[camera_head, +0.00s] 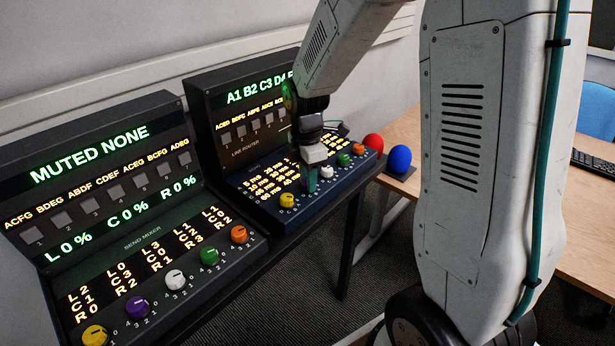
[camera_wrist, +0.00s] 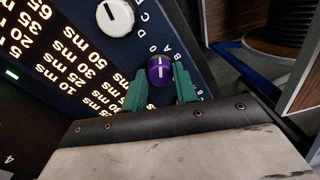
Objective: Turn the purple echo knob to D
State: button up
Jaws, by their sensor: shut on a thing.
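The purple echo knob (camera_wrist: 160,68) shows in the wrist view, with a white line on its face running roughly up and down in the picture. Small letters ring it; A and B read to its right, and the others are too small or hidden to match to the line surely. My gripper (camera_wrist: 160,87) has its two green fingers on either side of the knob, shut on it. In the head view my gripper (camera_head: 311,178) points down at the right console (camera_head: 262,212), between its yellow and white knobs, and hides the purple knob there.
A white knob (camera_wrist: 115,17) neighbours the purple one; a yellow knob (camera_head: 287,200) sits on its other side. The left console (camera_head: 110,220) has its own purple knob (camera_head: 138,307).

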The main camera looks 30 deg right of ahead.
jog(key=m, duration=1.1)
jog(key=shift+d+y, duration=0.1)
jog(key=shift+y, duration=0.2)
jog(key=m, duration=0.3)
jog(key=shift+m, duration=0.3)
jog(key=m, duration=0.5)
jog(key=shift+s+t, duration=0.1)
jog(key=shift+t, duration=0.3)
jog(key=m, duration=0.6)
jog(key=o, duration=1)
jog(key=shift+c, duration=0.2)
